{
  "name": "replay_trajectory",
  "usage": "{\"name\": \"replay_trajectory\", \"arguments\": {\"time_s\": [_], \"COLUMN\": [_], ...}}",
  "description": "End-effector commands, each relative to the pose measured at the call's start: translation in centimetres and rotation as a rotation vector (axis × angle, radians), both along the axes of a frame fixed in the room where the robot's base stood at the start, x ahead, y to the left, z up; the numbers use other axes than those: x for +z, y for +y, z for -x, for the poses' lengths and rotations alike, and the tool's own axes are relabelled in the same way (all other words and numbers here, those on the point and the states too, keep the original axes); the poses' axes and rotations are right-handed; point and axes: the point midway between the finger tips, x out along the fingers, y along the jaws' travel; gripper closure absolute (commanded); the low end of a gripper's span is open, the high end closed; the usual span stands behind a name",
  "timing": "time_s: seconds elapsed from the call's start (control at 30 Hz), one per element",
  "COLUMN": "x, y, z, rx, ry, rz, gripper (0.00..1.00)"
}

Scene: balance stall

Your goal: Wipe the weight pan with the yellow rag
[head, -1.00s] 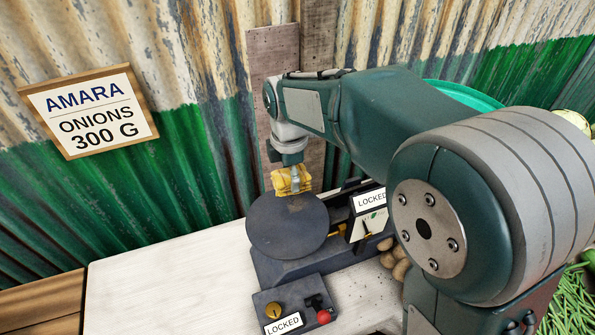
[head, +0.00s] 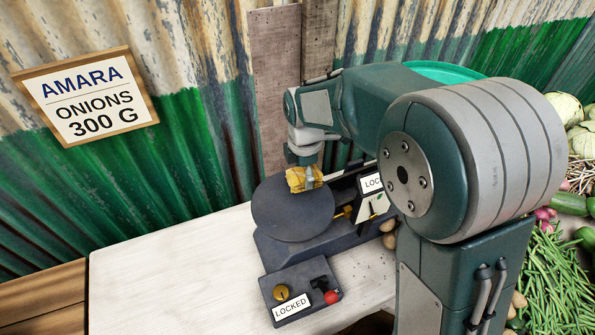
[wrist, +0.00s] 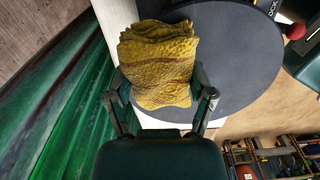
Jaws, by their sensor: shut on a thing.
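The yellow rag (head: 304,179) is folded and held in my gripper (head: 306,172), which points down at the back right part of the weight pan. In the wrist view the rag (wrist: 158,65) sits between the two fingers of my gripper (wrist: 160,95), which is shut on it. The weight pan (head: 285,212) is a dark round disc on the balance. It also shows in the wrist view (wrist: 245,65) behind and beside the rag. The rag overlaps the pan's far edge in the head view; I cannot tell whether it touches the pan.
The balance has a "LOCKED" card (head: 372,182) behind the pan. A control box (head: 300,298) with a brass knob, red knob and "LOCKED" label stands in front. Brown potatoes (head: 390,239) lie at the right. The white table (head: 170,265) is clear at left. A corrugated wall stands behind.

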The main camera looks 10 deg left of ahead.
Motion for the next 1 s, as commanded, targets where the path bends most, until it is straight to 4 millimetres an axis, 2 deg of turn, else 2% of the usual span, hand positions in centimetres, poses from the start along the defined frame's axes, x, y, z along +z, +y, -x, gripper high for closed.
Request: {"name": "replay_trajectory", "arguments": {"time_s": [0.27, 0.3, 0.43, 0.57, 0.77, 0.9, 1.0], "x": [0.0, -0.1, 0.0, 0.0, -0.1, 2.2, 3.0], "y": [-3.0, -2.9, 0.0, 1.9, 2.1, 1.7, 1.7], "z": [-0.6, -0.6, 0.0, 0.6, 1.5, 1.5, 1.5], "rx": [-0.001, -0.001, 0.001, 0.001, 0.001, -0.001, 0.0], "ry": [0.002, 0.002, 0.001, 0.002, 0.002, 0.0, -0.001], "rz": [-0.011, -0.01, 0.002, 0.008, -0.002, -0.004, -0.005], "gripper": [0.82, 0.82, 0.82, 0.82, 0.82, 0.82, 0.82]}}
